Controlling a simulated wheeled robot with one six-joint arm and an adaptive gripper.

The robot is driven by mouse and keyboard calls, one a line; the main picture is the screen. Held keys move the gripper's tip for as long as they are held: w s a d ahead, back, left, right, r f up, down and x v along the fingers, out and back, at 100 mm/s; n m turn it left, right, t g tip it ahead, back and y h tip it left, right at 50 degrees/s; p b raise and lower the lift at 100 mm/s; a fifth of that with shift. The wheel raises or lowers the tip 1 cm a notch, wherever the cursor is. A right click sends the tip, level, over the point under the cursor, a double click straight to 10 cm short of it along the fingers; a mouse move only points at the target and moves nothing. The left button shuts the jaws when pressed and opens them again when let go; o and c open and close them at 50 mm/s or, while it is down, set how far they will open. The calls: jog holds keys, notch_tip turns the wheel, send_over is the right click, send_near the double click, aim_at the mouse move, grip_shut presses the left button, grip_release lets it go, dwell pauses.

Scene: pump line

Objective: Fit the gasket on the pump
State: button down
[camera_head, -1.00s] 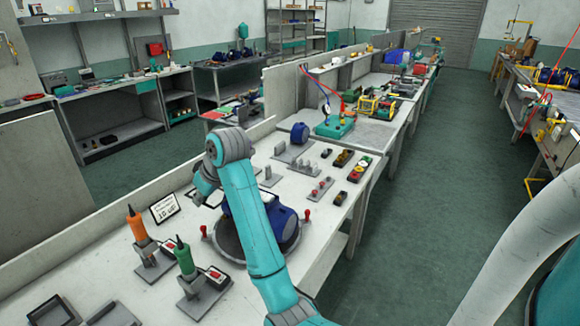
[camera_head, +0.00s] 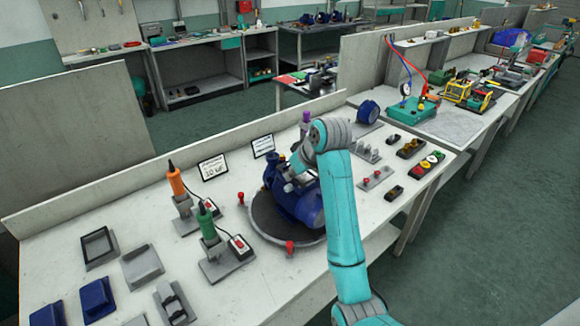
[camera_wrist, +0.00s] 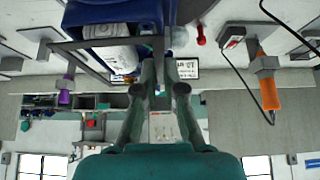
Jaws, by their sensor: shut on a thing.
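The blue pump (camera_head: 299,198) stands on a round dark turntable (camera_head: 262,224) on the white bench, partly behind my arm. In the wrist view its blue body (camera_wrist: 115,12) fills the top, with a pale part below it. My gripper (camera_wrist: 157,68) is shut on a thin dark grey rectangular frame, which looks like the gasket (camera_wrist: 78,44). The frame lies close to the pump in the wrist view; I cannot tell whether they touch. In the head view my gripper (camera_head: 296,172) is at the pump's upper left side, and the gasket cannot be made out.
Orange (camera_head: 176,181) and green (camera_head: 206,222) screwdrivers stand in holders left of the turntable. Red knobs (camera_head: 290,247) stand around its edge. Two small signs (camera_head: 213,167) are behind. Trays (camera_head: 98,248) and blue parts (camera_head: 96,299) lie at the front left. Small parts (camera_head: 376,178) stand to the right.

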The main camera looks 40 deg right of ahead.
jog(key=shift+s+f, duration=0.1)
jog(key=shift+f, duration=0.05)
jog(key=shift+a+f, duration=0.1)
jog(key=shift+f, duration=0.15)
jog(key=shift+f, duration=0.2)
dwell(1.1)
jog(key=c, duration=1.6)
grip_release()
jog(key=shift+o, duration=0.2)
jog(key=shift+r, duration=0.1)
jog(key=shift+v, duration=1.05)
